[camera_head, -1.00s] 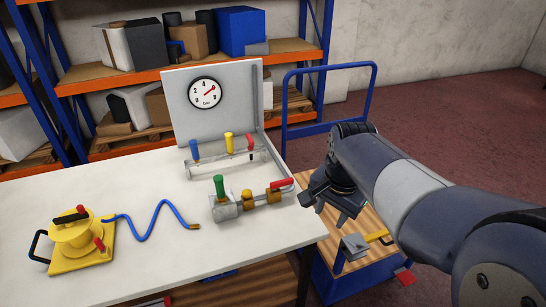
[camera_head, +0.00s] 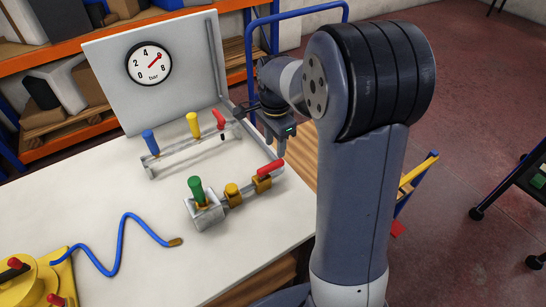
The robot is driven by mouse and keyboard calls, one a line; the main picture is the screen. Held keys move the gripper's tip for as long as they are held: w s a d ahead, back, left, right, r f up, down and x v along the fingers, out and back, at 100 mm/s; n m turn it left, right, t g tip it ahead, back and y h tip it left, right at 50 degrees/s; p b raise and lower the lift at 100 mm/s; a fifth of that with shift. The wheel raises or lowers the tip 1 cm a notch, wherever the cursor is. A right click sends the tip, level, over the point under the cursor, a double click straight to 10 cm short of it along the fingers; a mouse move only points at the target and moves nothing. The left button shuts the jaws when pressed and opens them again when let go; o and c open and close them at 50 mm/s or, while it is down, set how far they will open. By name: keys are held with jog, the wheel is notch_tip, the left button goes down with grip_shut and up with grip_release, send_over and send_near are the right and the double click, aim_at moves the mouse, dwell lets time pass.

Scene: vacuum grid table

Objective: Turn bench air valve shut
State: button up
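A brass valve with a red lever (camera_head: 270,170) sits at the right end of the pipe assembly on the bench. The lever lies roughly along the pipe. The same assembly has a green knob (camera_head: 196,190) on a grey block and a brass fitting (camera_head: 232,191). My gripper (camera_head: 280,152) points down at the bench's right edge, just behind and above the red lever in the picture. A gap seems to show between them. Its fingers are seen small and nearly edge-on, so their opening is unclear.
A rack with blue (camera_head: 151,142), yellow (camera_head: 193,125) and red (camera_head: 219,118) handles stands behind the valve. A panel with a pressure gauge (camera_head: 148,63) rises at the back. A blue hose (camera_head: 121,233) and yellow device (camera_head: 35,282) lie at left.

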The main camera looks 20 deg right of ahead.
aim_at(275, 163)
notch_tip(275, 163, down, 7)
dwell(0.3)
jog(key=shift+c, duration=0.6)
grip_shut()
